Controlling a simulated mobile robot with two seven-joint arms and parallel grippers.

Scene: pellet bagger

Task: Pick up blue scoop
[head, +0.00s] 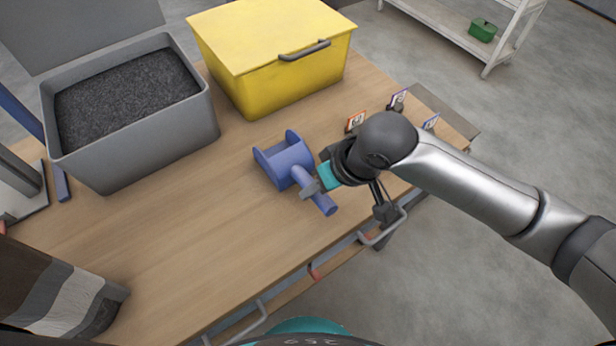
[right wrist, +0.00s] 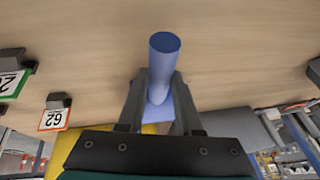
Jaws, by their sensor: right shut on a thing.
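The blue scoop (head: 286,163) is on or just above the wooden table (head: 190,250) near its middle; I cannot tell if it touches. Its open bowl faces the upper left and its handle (head: 318,194) points to the lower right. My right gripper (head: 311,188) is shut on the handle. In the right wrist view the handle (right wrist: 164,62) stands between both fingers of the right gripper (right wrist: 160,105), its round end toward the camera; most of the bowl is hidden behind. My left gripper is not in view.
A grey bin (head: 138,152) of dark pellets stands at the upper left. A yellow lidded box (head: 290,85) stands behind the scoop. Small number tags (head: 356,121) stand near the table's right end. The table front is clear. A white shelf (head: 450,42) stands beyond.

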